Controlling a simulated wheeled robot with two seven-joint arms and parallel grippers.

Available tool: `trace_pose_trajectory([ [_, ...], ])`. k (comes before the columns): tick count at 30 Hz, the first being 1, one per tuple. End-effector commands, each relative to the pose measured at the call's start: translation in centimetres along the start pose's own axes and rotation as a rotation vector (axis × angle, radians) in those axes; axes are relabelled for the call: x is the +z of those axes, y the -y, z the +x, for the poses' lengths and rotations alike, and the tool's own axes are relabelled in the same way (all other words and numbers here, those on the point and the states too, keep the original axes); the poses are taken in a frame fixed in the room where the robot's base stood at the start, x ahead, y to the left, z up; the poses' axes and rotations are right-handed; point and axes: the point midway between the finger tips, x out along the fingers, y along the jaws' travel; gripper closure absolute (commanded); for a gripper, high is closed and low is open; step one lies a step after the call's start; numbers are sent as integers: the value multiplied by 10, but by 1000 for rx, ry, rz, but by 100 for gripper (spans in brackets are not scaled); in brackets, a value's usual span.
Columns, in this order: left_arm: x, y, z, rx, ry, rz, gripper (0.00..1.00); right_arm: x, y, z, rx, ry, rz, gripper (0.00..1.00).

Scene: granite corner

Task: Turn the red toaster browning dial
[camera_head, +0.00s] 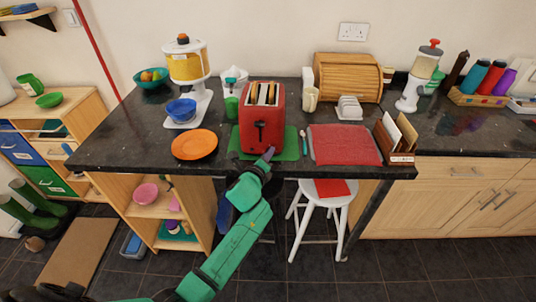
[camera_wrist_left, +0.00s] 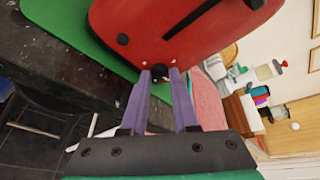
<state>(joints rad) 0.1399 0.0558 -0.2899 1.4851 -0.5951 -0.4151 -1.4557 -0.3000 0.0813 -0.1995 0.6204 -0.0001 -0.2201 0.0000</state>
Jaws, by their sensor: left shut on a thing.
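The red toaster (camera_head: 282,118) stands on a green mat (camera_head: 293,143) on the dark counter, with bread slices in its top and a black lever slot on its front. In the left wrist view the toaster (camera_wrist_left: 190,40) fills the top, tilted by the camera angle. My left gripper (camera_head: 268,153) is at the lower front of the toaster. In the wrist view its purple fingers (camera_wrist_left: 160,76) are closed around the small dark browning dial (camera_wrist_left: 160,71) on the front face. The fingers partly hide the dial, and its setting cannot be read. My right gripper is not in view.
An orange plate (camera_head: 195,144) lies left of the toaster, and a red cloth mat (camera_head: 344,145) lies right of it. A white stool (camera_head: 322,201) stands under the counter's front edge.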

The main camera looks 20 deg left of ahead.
Motion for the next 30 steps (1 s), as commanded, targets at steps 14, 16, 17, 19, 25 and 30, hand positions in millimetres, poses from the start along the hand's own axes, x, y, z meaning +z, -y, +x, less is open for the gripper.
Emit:
trace_pose_trajectory([
  [14, 0, -5, 1, -102, -26, -295, 100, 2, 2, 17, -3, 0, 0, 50],
  [16, 0, -6, 1, -108, -28, -317, 100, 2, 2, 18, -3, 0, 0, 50],
  [17, 0, -5, 0, -111, -29, -324, 100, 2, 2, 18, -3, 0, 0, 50],
  [19, 0, -5, 0, -116, -30, -338, 100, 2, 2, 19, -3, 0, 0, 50],
  [25, 0, -5, 0, -121, -31, -353, 100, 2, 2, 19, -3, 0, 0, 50],
  [30, 0, -5, 0, -121, -31, -352, 100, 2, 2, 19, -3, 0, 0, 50],
])
